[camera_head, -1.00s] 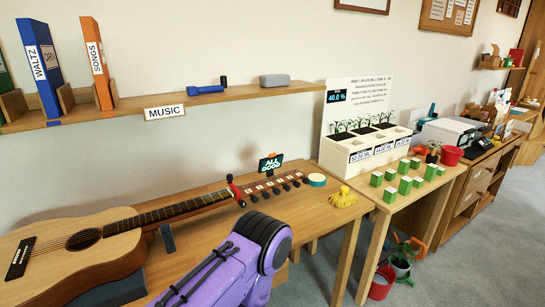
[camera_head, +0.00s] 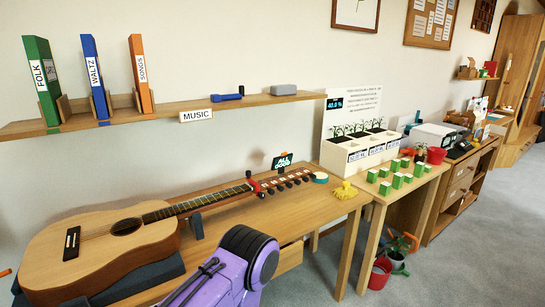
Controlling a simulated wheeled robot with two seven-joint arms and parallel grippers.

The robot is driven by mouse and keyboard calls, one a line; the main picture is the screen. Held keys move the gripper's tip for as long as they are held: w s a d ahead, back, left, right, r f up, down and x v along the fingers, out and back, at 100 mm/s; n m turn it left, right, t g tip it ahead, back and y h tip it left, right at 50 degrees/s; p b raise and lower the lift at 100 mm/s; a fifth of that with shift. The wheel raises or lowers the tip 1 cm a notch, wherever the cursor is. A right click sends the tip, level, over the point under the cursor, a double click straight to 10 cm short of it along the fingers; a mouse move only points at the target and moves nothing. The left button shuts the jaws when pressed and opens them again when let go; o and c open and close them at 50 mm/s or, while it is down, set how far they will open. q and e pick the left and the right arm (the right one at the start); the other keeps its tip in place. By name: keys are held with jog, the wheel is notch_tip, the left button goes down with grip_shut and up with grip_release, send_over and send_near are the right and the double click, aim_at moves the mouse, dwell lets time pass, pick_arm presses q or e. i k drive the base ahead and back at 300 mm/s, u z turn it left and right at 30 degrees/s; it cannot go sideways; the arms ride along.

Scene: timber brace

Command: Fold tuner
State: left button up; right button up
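The tuner (camera_head: 282,161) is a small dark display reading "ALL GOOD" in pale letters. It stands upright at the headstock (camera_head: 285,181) of the acoustic guitar (camera_head: 115,240), unfolded and facing me. The guitar lies on its back on the wooden table, with its neck pointing right toward the table's far end. A purple link of my arm (camera_head: 232,270) rises from the bottom edge in front of the table. Neither of my grippers shows, so I cannot see what they hold.
A dark support block (camera_head: 196,226) stands under the neck. A yellow object (camera_head: 345,190) and a teal round item (camera_head: 320,177) lie near the table's right end. A wall shelf (camera_head: 175,112) with binders hangs above. Green boxes (camera_head: 397,181) and a planter (camera_head: 352,160) stand on the right-hand table.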

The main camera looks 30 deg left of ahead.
aim_at(285, 159)
jog(key=z, duration=0.35)
jog(key=i, duration=1.05)
jog(key=u, duration=0.75)
